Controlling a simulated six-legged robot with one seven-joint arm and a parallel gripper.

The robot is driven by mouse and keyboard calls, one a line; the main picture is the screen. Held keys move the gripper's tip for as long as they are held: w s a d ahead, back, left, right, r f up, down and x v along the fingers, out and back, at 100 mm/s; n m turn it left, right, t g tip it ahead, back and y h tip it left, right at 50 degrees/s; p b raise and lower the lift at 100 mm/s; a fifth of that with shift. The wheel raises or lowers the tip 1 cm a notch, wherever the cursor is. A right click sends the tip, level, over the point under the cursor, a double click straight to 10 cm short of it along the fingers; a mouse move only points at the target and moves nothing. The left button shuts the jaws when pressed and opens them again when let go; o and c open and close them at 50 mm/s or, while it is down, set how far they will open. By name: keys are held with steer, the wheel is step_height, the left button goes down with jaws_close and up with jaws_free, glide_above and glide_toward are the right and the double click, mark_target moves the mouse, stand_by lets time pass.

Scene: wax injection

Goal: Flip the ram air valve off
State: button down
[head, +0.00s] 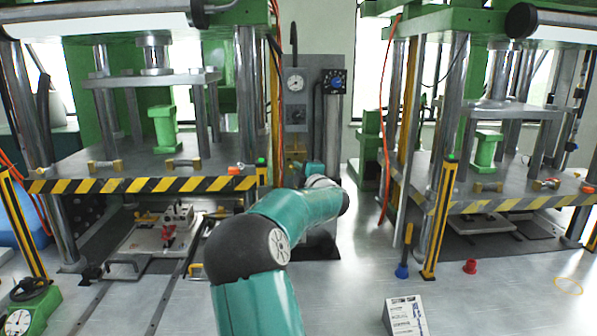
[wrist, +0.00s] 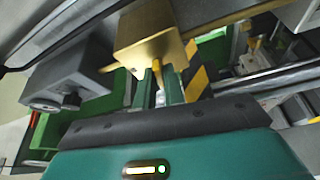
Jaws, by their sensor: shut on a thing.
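In the wrist view a brass valve block (wrist: 150,36) is just beyond my gripper (wrist: 158,78). A short yellow lever (wrist: 168,78) comes down from the block between the two green fingers, and the fingers are shut on it. The far end of the lever is hidden by the block and fingers. In the head view the brass valve block (head: 297,150) is on the lower part of the grey panel between the two presses. My teal arm reaches up to it, and its forearm hides the fingertips there.
The grey panel (head: 297,118) carries a round gauge (head: 296,82). A dark box with a blue dial (head: 334,82) is beside it. A left press (head: 140,185) and a right press (head: 520,204) with striped edges flank my arm. A red hose (head: 385,110) hangs at the right.

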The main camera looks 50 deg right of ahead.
steer(key=shift+n+g+y, duration=0.3)
steer(key=shift+n+y, duration=0.1)
steer(key=shift+n, duration=0.8)
steer(key=c, duration=1.5)
jaws_free()
steer(key=shift+c, duration=0.2)
steer(key=shift+r, duration=0.1)
steer(key=v, duration=1.3)
steer(key=shift+s+a, duration=0.25)
steer(key=shift+s, duration=0.1)
